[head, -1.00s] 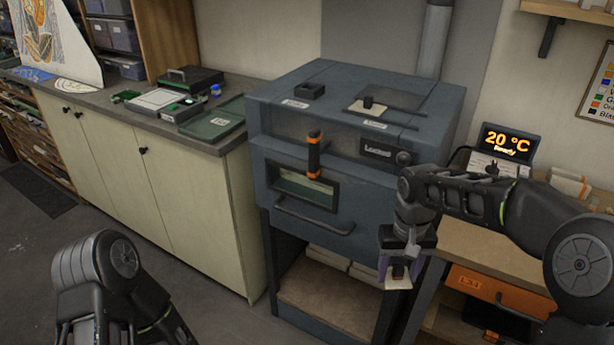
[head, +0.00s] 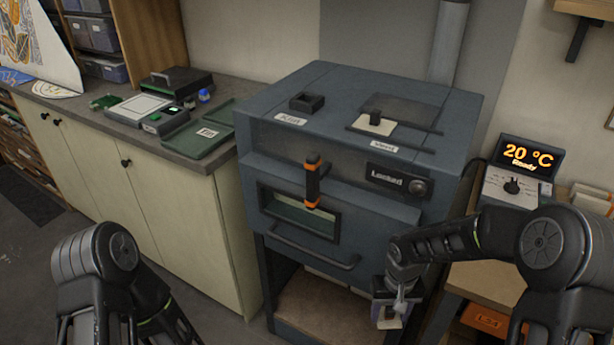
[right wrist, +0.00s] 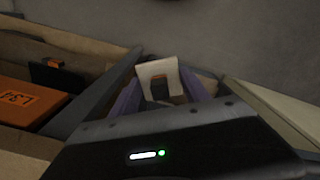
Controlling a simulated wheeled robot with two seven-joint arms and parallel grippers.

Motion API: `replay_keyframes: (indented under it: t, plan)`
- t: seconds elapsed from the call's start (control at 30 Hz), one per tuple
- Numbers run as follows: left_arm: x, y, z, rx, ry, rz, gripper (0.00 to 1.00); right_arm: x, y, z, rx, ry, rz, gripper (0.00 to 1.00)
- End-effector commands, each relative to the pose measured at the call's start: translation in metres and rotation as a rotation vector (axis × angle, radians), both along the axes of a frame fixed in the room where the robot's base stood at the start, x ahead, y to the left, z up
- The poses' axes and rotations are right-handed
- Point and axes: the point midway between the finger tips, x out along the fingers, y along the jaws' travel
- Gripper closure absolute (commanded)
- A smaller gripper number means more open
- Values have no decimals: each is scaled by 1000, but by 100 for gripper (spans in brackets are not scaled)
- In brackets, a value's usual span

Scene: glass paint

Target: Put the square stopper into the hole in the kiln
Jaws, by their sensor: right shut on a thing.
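My right gripper (head: 392,298) is low in front of the kiln's right side, shut on a cream square stopper (head: 390,320). In the right wrist view, the stopper's cream plate (right wrist: 152,68) shows beyond its dark knob, between the purple fingers. The blue-grey kiln (head: 330,150) stands in the middle. On its top left is a dark square collar (head: 307,102), which looks like an opening; its inside is hard to see. Another cream square plate with a black knob (head: 375,122) sits on the top right. My left gripper is out of view; only its arm shows.
An orange-and-black handle (head: 312,182) stands out from the kiln front, above a bar handle (head: 315,250). A counter (head: 85,120) with trays is at left. A control box reading 20 °C (head: 515,165) is at right. An orange box (right wrist: 28,103) lies below.

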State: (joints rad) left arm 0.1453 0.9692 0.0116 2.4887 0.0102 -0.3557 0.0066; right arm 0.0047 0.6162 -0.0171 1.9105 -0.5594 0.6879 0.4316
Motion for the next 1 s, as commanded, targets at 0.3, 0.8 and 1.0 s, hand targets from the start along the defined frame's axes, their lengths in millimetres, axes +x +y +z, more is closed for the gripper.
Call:
replay_keyframes:
  t: [0.3,0.8,1.0]
  plan:
    - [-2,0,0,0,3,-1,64,-3,1,-6,4,-1,1,88]
    - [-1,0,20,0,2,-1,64,-3,1,27,4,-2,1,88]
    - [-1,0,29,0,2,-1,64,-2,1,42,3,-2,1,88]
